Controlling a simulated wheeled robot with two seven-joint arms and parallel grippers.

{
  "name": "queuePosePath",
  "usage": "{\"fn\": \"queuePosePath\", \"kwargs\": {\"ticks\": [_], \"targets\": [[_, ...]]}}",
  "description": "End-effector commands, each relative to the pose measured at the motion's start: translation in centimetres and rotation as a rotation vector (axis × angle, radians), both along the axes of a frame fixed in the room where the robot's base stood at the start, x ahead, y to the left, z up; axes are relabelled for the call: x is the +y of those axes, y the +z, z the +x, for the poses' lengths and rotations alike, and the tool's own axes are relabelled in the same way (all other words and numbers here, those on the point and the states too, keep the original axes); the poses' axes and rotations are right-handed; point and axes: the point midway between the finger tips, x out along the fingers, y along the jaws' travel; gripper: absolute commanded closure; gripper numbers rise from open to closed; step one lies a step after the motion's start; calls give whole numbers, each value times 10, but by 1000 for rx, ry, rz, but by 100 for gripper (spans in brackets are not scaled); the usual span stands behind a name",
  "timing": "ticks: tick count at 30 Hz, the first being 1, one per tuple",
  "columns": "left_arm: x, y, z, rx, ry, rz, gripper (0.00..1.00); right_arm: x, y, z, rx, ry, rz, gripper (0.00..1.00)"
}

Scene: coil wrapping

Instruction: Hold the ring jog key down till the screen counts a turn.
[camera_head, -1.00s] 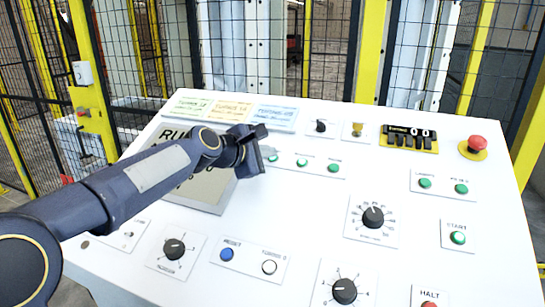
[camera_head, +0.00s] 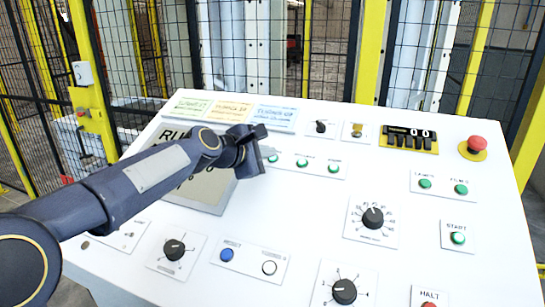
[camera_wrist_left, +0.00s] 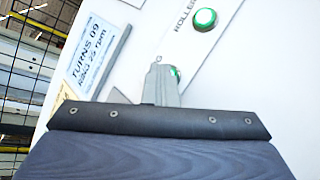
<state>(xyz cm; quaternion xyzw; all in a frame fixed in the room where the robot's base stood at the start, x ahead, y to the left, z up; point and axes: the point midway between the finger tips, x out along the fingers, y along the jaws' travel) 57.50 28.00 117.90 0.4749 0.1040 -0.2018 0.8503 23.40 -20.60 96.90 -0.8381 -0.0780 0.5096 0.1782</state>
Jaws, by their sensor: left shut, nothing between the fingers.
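The leftmost green key (camera_head: 272,157) of a row on the white panel, likely the ring jog key, sits just beside my left gripper (camera_head: 262,132). Its label is mostly hidden. In the left wrist view the shut, empty fingers (camera_wrist_left: 160,82) cover part of this green key (camera_wrist_left: 176,72), with a "G" of its label showing. I cannot tell whether the fingertips touch it. My right gripper is not in view.
The roller key (camera_head: 302,162) and another green key (camera_head: 334,168) continue the row to the right. Three label cards (camera_head: 230,111) lie along the panel's back edge. Mesh fencing rises behind.

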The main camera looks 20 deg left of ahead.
Motion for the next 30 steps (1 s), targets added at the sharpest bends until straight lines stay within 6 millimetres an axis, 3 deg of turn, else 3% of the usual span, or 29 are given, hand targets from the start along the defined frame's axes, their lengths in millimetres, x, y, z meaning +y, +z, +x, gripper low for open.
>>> {"fn": "queuePosePath", "kwargs": {"ticks": [7, 20, 30], "targets": [[0, 14, -5, 0, 0, 0, 100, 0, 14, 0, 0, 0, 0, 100], [0, 17, -7, 0, 0, 0, 100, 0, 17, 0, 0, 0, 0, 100], [-1, 47, -19, -1, 0, 0, 100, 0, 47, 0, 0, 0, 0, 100]]}}
